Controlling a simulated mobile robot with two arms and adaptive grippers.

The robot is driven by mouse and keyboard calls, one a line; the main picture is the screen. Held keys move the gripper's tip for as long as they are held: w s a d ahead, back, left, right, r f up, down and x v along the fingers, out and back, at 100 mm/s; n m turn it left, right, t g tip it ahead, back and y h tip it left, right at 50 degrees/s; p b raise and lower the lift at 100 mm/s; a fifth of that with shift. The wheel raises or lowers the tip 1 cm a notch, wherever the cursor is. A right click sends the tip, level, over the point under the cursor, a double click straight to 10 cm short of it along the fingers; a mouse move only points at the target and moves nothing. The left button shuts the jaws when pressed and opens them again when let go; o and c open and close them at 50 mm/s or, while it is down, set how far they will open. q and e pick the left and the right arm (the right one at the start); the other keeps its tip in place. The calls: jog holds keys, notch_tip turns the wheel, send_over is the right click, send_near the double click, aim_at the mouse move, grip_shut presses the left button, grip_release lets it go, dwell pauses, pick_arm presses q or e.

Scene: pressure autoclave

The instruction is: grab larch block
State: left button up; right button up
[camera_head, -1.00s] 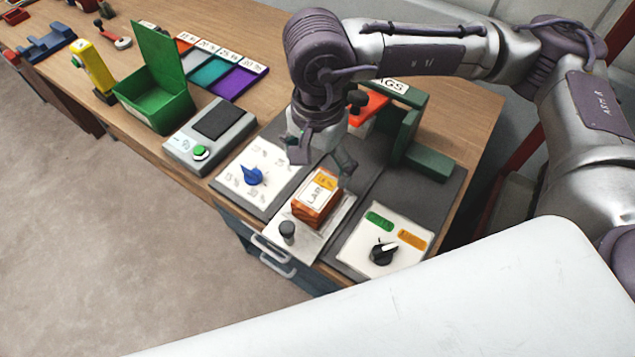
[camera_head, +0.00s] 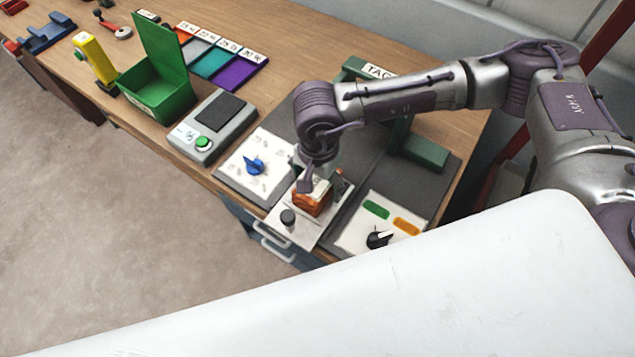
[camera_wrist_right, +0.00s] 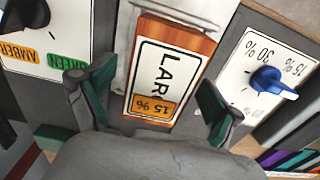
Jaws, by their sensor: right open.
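The larch block (camera_head: 311,203) is an orange-brown wooden block on a light metal plate (camera_head: 290,232) near the bench's front edge. My left gripper is not in view.
Left of the plate is a white panel with a blue knob (camera_head: 255,166); right of it is a panel with a black knob (camera_head: 379,239). A green frame (camera_head: 425,154) stands behind. A small black-topped post (camera_head: 288,217) stands on the plate's front. A green open box (camera_head: 158,95) stands farther left.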

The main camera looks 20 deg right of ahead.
jog(key=c, duration=1.4)
jog(key=shift+r, duration=0.15)
